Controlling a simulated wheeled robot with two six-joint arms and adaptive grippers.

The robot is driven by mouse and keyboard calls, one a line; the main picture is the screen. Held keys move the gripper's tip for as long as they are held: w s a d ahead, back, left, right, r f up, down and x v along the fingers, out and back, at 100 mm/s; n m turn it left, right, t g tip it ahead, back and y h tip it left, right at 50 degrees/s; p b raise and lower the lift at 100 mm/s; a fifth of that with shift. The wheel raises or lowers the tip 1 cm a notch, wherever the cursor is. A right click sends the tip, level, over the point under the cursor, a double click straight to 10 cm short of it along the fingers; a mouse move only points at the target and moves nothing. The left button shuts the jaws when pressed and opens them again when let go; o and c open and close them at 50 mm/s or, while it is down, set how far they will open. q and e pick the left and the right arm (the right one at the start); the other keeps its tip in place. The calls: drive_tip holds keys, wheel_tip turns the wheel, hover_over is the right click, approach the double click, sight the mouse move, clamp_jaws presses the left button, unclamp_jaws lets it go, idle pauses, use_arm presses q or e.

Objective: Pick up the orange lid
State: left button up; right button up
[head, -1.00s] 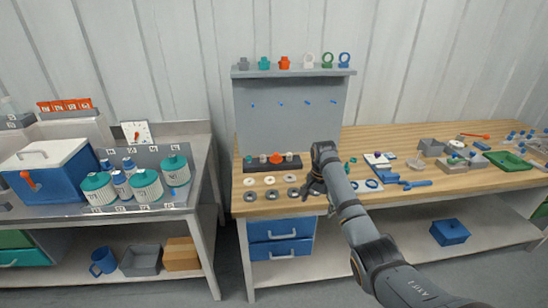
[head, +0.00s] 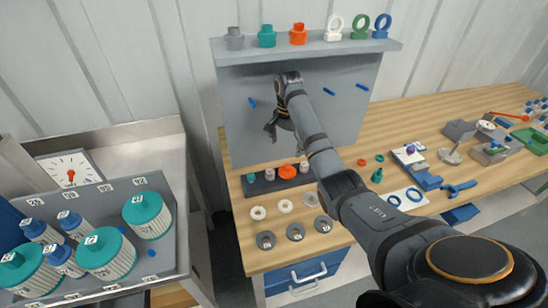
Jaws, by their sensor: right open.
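Two orange pieces could be the lid, and I cannot tell which one is meant. One is an orange cap-like piece (head: 298,34) on the shelf above the grey back panel. My right gripper (head: 273,131) is open, in front of the grey panel, below the shelf and above the rack. It appears empty and apart from both orange pieces. My left gripper is not in view.
The shelf (head: 310,50) also bears grey and teal caps and several ring-topped pieces. Blue pegs stick out of the panel (head: 240,100). White and grey rings lie in front of the rack (head: 277,186). Teal-lidded vessels stand on a grey tray (head: 178,262) at left.

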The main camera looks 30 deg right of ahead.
sight(287, 166)
drive_tip(key=shift+s+a+r, duration=0.1)
drive_tip(key=shift+s+r, duration=0.15)
drive_tip(key=shift+s, duration=0.45)
drive_tip(key=f+b, duration=0.2)
drive_tip(key=b, duration=0.1)
drive_tip(key=shift+s+f, duration=0.1)
drive_tip(key=shift+s, duration=0.3)
drive_tip(key=f+b, duration=0.1)
drive_tip(key=w+f, duration=0.1)
drive_tip(key=f, duration=0.1)
drive_tip(key=shift+b, duration=0.35)
drive_tip(key=shift+s+f+p, duration=0.2)
drive_tip(key=shift+f+p, duration=0.35)
drive_tip(key=shift+p, duration=0.05)
drive_tip(key=f, duration=0.3)
drive_tip(key=shift+d+f, duration=0.2)
drive_tip(key=shift+f, duration=0.1)
drive_tip(key=shift+w+f, duration=0.1)
drive_tip(key=shift+f, duration=0.05)
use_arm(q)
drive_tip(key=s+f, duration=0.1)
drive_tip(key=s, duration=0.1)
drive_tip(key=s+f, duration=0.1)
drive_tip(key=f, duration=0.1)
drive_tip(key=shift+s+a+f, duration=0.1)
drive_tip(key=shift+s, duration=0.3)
use_arm(e)
drive_tip(key=c, duration=1.2)
